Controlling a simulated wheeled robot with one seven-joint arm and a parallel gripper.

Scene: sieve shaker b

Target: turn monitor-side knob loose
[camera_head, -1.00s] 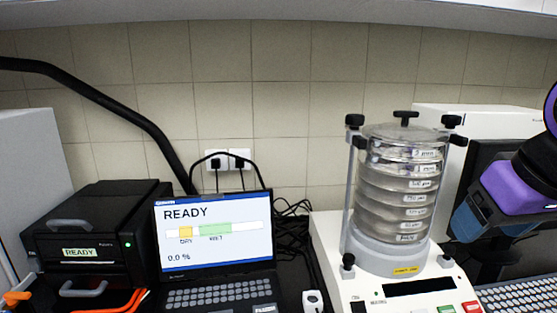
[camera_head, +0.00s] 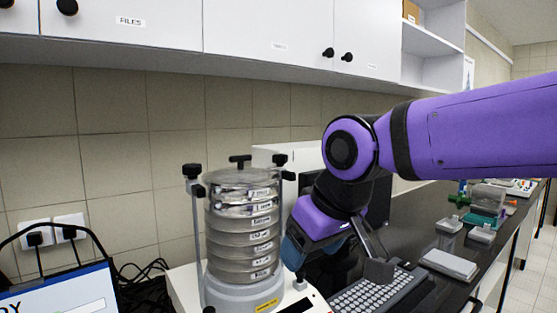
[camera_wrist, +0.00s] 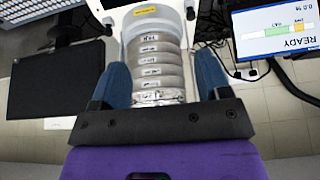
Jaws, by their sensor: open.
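A black clamp knob (camera_head: 279,160) tops the rod on the side of the dark monitor (camera_head: 377,200). Another knob (camera_head: 192,170) tops the opposite rod, and a third (camera_head: 240,160) sits at the lid's centre. My gripper (camera_head: 297,255) is right of the stack, lower than the top knobs. In the wrist view its blue fingers (camera_wrist: 160,68) are open and empty, with the stack showing between them. No contact with a knob is visible. The fingers partly hide the rods.
A keyboard (camera_head: 375,297) lies on the dark bench right of the shaker. Wall cupboards (camera_head: 270,40) hang above. Small trays and devices stand farther along the bench at right.

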